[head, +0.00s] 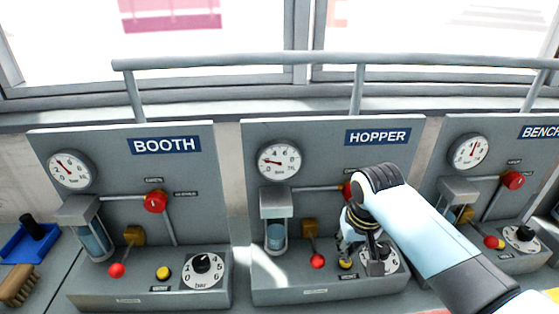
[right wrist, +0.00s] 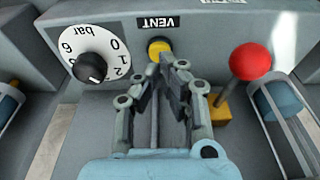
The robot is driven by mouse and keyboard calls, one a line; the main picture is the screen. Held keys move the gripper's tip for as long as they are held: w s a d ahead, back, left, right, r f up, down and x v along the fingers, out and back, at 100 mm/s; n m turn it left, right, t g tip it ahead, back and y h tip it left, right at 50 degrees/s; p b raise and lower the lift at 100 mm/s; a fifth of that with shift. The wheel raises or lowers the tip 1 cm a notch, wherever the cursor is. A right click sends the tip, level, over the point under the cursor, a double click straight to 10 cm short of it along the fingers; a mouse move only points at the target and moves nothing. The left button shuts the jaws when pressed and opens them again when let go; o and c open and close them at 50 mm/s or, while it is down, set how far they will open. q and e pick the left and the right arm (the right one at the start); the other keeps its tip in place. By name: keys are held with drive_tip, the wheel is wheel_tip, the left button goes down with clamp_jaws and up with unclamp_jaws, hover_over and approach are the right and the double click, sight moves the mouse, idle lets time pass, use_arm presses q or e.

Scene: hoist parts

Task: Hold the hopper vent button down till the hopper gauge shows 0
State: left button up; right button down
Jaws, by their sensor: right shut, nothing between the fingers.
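The hopper panel (head: 330,140) stands in the middle of the head view. Its round white hopper gauge (head: 279,162) has a needle pointing left, toward the low side; the exact reading is too small to tell. The yellow vent button (head: 346,264) is low on the panel's base, partly covered by my right gripper (head: 347,250). In the right wrist view the yellow button (right wrist: 158,46) shows under the VENT label, just beyond the fingertips of the shut, empty right gripper (right wrist: 168,65). I cannot tell whether the tips touch or press it. My left gripper is not in view.
A red ball-topped lever (right wrist: 250,61) stands close beside the vent button, and a bar dial (right wrist: 89,53) is on its other side. The booth panel (head: 120,190) is left, the bench panel (head: 455,195) right. A grey rail (head: 300,60) runs behind.

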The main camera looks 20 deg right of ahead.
drive_tip(key=shift+f, duration=0.1)
idle(0.5)
drive_tip(key=shift+f+b, duration=0.7)
drive_tip(key=shift+f, duration=0.45)
idle(0.8)
wheel_tip(320, 180, up, 3)
drive_tip(key=p, duration=0.3)
drive_tip(key=shift+r, duration=2.05)
drive_tip(key=shift+s, duration=0.1)
